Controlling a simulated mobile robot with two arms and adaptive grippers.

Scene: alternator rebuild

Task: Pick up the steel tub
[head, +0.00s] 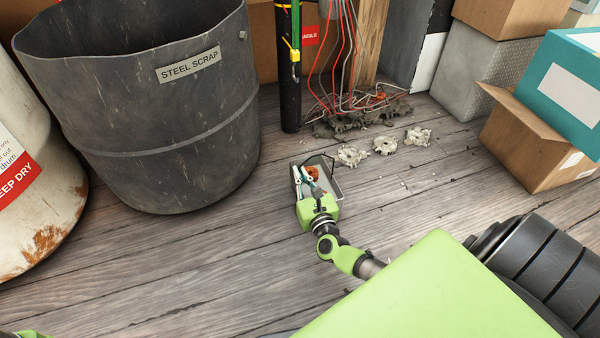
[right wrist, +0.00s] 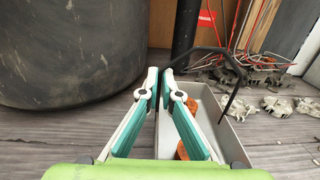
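The steel tub (head: 336,188) is a small grey open box with a thin dark bail handle, standing on the wooden floor. It also shows in the right wrist view (right wrist: 236,145), with orange-copper pieces (right wrist: 183,108) inside. My right gripper (head: 305,171) reaches over it. In the right wrist view the fingertips of my right gripper (right wrist: 159,75) nearly meet, one finger on each side of the tub's left wall, near an end of the handle (right wrist: 215,49). They look shut on the tub there, though the contact itself is partly hidden. My left gripper is not in view.
A large dark bin (head: 160,125) labelled STEEL SCRAP stands left of the tub. Grey metal castings (head: 384,146) and red wires (head: 345,100) lie behind it. Cardboard boxes (head: 530,145) stand at right. The floor around the tub is mostly clear.

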